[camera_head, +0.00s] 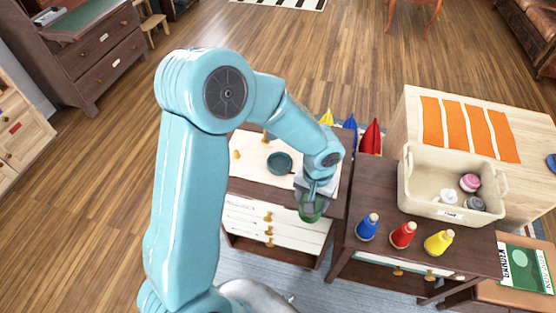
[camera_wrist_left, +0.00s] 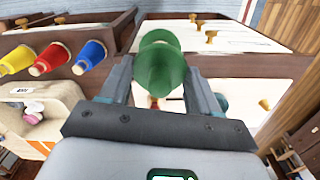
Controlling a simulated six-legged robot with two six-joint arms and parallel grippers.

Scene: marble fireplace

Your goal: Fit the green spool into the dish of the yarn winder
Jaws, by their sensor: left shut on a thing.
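The green spool (camera_head: 311,211) is held between the fingers of my left gripper (camera_head: 313,191), over the front right edge of the white-topped cabinet. In the left wrist view the green spool (camera_wrist_left: 161,70) fills the gap between the two fingers of my left gripper (camera_wrist_left: 158,84). A round teal dish (camera_head: 279,163), which looks like the winder's dish, sits on the white top, left of and behind the spool. In the wrist view a teal edge (camera_wrist_left: 222,102), likely the dish, shows mostly hidden behind one finger. My right gripper is not in view.
Blue (camera_head: 367,227), red (camera_head: 402,235) and yellow (camera_head: 439,243) spools stand on the dark table at right. Behind them is a cream bin (camera_head: 432,206) holding several yarn balls. Brass pegs stand on the white top.

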